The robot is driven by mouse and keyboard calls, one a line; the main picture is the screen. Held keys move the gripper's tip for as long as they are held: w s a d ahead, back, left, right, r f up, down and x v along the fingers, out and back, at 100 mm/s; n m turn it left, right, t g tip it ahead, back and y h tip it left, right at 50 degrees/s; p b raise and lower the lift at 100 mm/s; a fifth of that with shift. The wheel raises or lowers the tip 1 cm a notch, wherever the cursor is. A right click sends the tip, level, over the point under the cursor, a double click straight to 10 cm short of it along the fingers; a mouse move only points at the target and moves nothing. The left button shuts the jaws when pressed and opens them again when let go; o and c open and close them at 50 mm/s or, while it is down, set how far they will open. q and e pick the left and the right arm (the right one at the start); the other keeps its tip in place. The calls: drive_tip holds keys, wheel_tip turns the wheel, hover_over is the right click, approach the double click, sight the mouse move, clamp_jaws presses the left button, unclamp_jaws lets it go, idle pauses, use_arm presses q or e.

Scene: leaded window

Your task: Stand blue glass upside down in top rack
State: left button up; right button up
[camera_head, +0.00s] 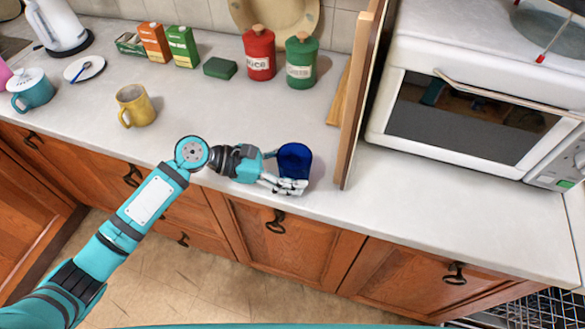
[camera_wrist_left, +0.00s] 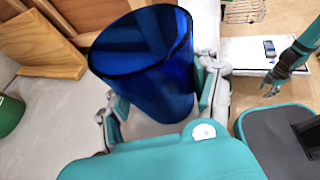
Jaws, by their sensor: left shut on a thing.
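The blue glass (camera_head: 295,157) is over the counter near its front edge, beside the wooden board, mouth upward. I cannot tell whether its base touches the counter. My left gripper (camera_head: 285,182) is shut around its side, and the glass also fills the middle of the left wrist view (camera_wrist_left: 150,75), with fingers on both sides. A wire rack (camera_head: 530,311) shows partly at the bottom right, low beside the cabinets. A wire rack part also shows in the left wrist view (camera_wrist_left: 243,10). My right gripper (camera_wrist_left: 273,86) shows small there, fingers apart and empty.
A wooden panel (camera_head: 352,120) stands upright right of the glass, then a white microwave (camera_head: 470,110). A yellow mug (camera_head: 137,106), red canister (camera_head: 259,55) and green canister (camera_head: 300,60) stand farther back.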

use_arm(q)
drive_tip(key=shift+f, duration=0.2)
drive_tip(key=o, duration=1.5)
drive_tip(key=shift+o, duration=0.2)
